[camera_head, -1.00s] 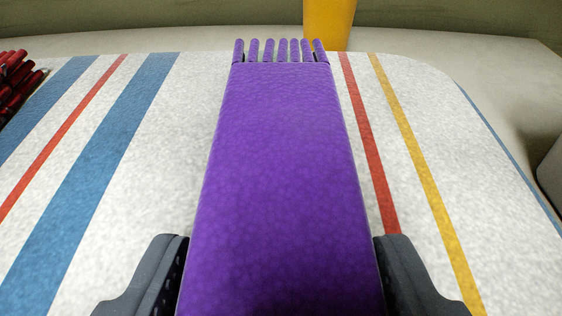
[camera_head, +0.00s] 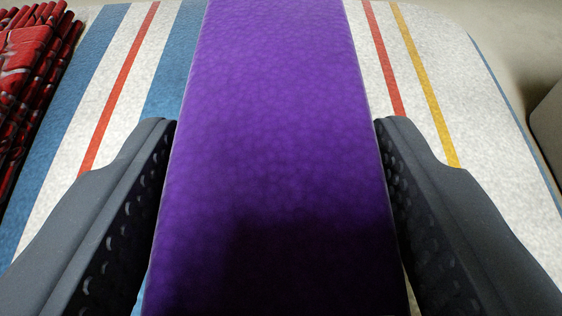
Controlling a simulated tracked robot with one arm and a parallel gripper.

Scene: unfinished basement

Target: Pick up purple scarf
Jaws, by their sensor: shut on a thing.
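The purple scarf (camera_head: 275,120) fills the middle of the view, running from the bottom edge out past the top edge. Its far fringed end is out of view. My gripper (camera_head: 275,135) has one dark grey finger on each side of the scarf. The fingers are shut on the scarf, with their tips close along its left and right edges. The near part of the scarf is in shadow. The scarf is over a white striped cloth (camera_head: 455,60); I cannot tell whether it still touches it.
A red and dark patterned folded item with fringe (camera_head: 25,75) lies at the upper left. The cloth has blue, red and yellow stripes. A grey object (camera_head: 548,125) stands at the right edge, beyond the cloth. Cloth to the right of the scarf is clear.

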